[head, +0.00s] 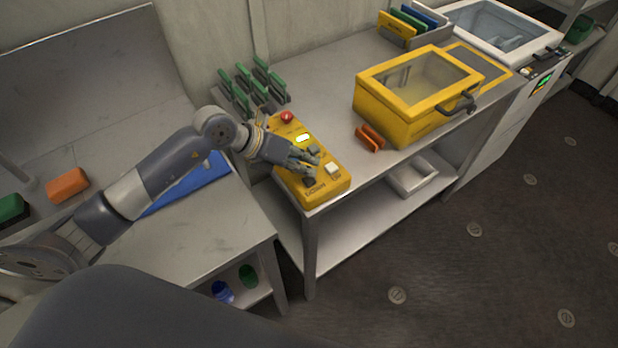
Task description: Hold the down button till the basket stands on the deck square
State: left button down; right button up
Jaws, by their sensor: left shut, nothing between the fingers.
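A yellow control box (334,189) sits at the near left corner of the metal bench. It has a red round button (287,117), a lit pale panel (303,138), a white button (332,168) and a dark button (308,182); the labels are too small to read. My left gripper (314,166) is shut and empty, low over the middle of the box, with its fingertips close to the dark and white buttons. I cannot tell whether it touches either. No basket or deck square can be made out for certain. My right gripper is not in view.
A yellow case with a clear lid (385,119) stands on the bench (330,84), with an orange clip-like piece (370,137) before it. Green-handled tools (262,83) stand in a rack behind the control box. A lower metal table (215,238) is at left. The floor (500,260) at right is clear.

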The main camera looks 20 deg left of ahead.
pick_arm(q)
jog(key=shift+f, duration=0.4)
